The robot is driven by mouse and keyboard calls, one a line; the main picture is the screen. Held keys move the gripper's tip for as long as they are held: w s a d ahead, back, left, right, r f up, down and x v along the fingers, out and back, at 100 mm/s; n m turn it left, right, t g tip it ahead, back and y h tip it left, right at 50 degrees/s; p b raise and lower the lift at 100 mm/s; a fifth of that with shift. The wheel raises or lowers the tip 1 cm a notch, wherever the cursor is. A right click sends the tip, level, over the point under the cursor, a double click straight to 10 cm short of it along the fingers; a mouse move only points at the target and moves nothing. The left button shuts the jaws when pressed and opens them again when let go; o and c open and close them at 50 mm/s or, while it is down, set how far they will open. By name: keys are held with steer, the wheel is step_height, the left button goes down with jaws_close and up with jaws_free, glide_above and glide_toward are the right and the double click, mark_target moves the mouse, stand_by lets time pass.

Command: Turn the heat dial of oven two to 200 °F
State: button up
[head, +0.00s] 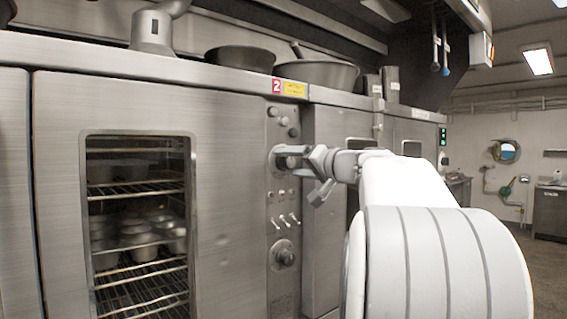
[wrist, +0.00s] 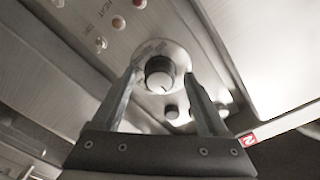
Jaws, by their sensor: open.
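Oven two (head: 58,150) is the steel oven with a glass window at the left of the head view, marked by a red number 2 label (head: 277,86). My gripper (head: 283,156) is at the upper dial on the oven's narrow control panel and partly hides it. In the wrist view this round dial (wrist: 158,72) sits on a round plate between the two open fingers of my gripper (wrist: 161,80). A gap shows on each side, and I cannot tell whether a finger touches it. The dial's scale is too blurred to read. A lower dial (head: 285,256) is on the same panel.
Small switches (head: 286,221) sit between the two dials. Small round knobs (head: 283,121) are above the upper dial. Pans (head: 240,60) stand on top of the oven. Another steel oven (head: 325,140) adjoins on the right. Open floor (head: 545,265) shows at far right.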

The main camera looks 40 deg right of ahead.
jaws_close()
stand_by(0.3)
steer(key=shift+m, duration=0.3)
steer(key=m, duration=0.3)
steer(key=shift+p, duration=0.35)
steer(key=shift+m+p, duration=0.6)
steer(key=shift+m, duration=1.3)
